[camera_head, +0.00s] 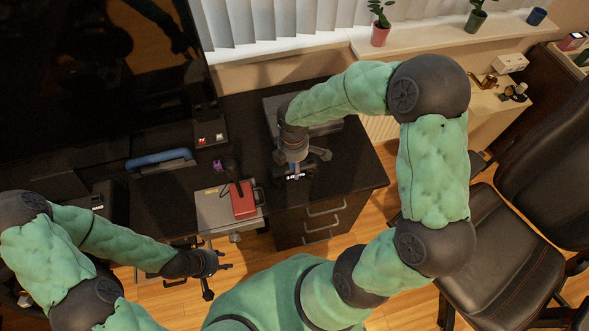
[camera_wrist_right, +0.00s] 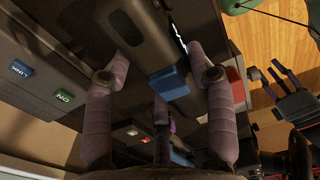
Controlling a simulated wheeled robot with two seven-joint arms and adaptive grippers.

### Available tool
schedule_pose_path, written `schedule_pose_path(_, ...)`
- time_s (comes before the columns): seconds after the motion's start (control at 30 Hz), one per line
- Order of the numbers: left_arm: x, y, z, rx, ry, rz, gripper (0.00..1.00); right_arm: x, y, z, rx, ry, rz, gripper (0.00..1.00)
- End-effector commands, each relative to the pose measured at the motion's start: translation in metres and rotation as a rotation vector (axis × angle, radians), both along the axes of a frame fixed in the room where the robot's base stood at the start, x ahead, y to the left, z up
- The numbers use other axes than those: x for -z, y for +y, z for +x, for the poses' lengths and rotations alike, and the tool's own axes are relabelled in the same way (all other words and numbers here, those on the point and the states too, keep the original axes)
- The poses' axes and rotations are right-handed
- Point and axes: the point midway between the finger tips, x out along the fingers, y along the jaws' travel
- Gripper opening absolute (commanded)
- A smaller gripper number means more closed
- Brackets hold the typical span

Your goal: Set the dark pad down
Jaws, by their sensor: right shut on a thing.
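The dark pad (camera_head: 297,177) is mostly hidden under my right gripper (camera_head: 294,164) in the head view, over the right part of the black desk (camera_head: 352,168). In the right wrist view the dark pad (camera_wrist_right: 150,38) lies between the fingers of my right gripper (camera_wrist_right: 158,75), with a blue patch near its lower end. The right gripper is shut on it. I cannot tell whether the pad touches the desk. My left gripper (camera_head: 215,268) is empty, with its fingers spread, in front of the desk's near edge.
A red box (camera_head: 243,201) and a black stick (camera_head: 231,168) stand left of the pad, by a grey plate (camera_head: 212,212). A blue-topped bar (camera_head: 160,159) lies further left. A large dark screen (camera_head: 95,80) fills the back left. A black chair (camera_head: 500,255) stands right.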

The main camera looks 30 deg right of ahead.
Motion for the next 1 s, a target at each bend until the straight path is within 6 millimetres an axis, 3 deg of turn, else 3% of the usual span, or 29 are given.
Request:
schedule_pose_path(0.23,0.013,0.000,0.000,0.000,0.000,0.000,0.40,0.034,-0.004,0.001,-0.001,0.003,0.000,0.13)
schedule_pose_path(0.67,0.015,0.000,0.000,0.000,0.000,0.000,0.40,0.040,-0.004,0.001,0.000,0.001,0.000,0.13)
schedule_pose_path(0.7,0.014,0.000,0.000,0.000,0.000,0.000,0.40,0.039,-0.004,0.001,0.000,0.001,0.000,0.67)
schedule_pose_path(0.73,0.014,0.000,0.000,0.000,0.000,0.000,0.40,0.039,-0.004,0.001,0.000,0.001,0.000,0.75)
schedule_pose_path(0.77,0.014,0.000,0.000,0.000,0.000,0.000,0.40,0.039,-0.004,0.001,0.000,0.001,0.000,0.79)
schedule_pose_path(1.0,0.014,0.000,0.000,0.000,0.000,0.000,0.40,0.039,-0.004,0.001,0.000,0.002,0.000,0.79)
